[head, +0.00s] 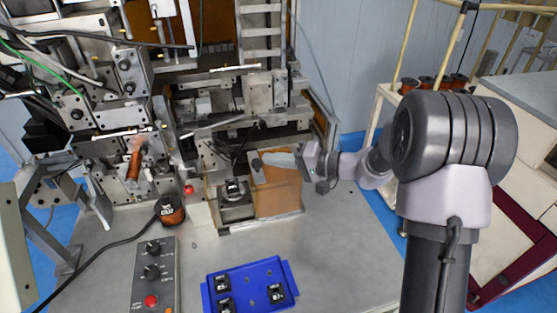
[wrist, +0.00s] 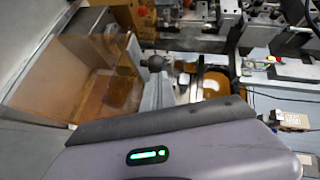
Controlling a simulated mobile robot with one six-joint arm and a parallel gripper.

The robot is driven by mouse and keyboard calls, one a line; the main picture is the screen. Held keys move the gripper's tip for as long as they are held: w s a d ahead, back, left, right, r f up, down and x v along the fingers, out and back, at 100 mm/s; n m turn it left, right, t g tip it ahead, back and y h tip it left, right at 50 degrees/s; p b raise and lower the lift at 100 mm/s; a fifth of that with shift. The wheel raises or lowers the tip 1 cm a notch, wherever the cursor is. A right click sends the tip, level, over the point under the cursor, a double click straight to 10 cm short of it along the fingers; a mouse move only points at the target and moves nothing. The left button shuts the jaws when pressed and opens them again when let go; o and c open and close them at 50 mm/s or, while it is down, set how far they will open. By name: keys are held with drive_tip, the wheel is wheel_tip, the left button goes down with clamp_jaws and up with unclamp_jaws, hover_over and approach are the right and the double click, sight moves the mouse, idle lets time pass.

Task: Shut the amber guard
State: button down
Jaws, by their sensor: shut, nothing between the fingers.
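The amber guard (head: 278,192) is a see-through amber panel standing upright at the right of a small metal station (head: 235,205), whose dark part shows uncovered to its left. In the wrist view the guard (wrist: 70,72) fills the left side. A dark round knob (head: 257,164) is at its upper left edge; in the wrist view the knob (wrist: 155,63) is near the middle. My gripper (head: 274,160) is shut and empty, at the guard's top edge close to the knob. I cannot tell whether it touches.
A copper spool (head: 171,210) stands left of the station. A control box (head: 153,275) and a blue tray (head: 249,285) with several dark parts lie on the bench in front. The winder frame (head: 250,100) rises behind. Bench right of the tray is clear.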

drive_tip(key=s+a+b, duration=0.2)
drive_tip(key=a+b, duration=0.5)
drive_tip(key=a, duration=0.5)
drive_tip(key=shift+s, duration=0.3)
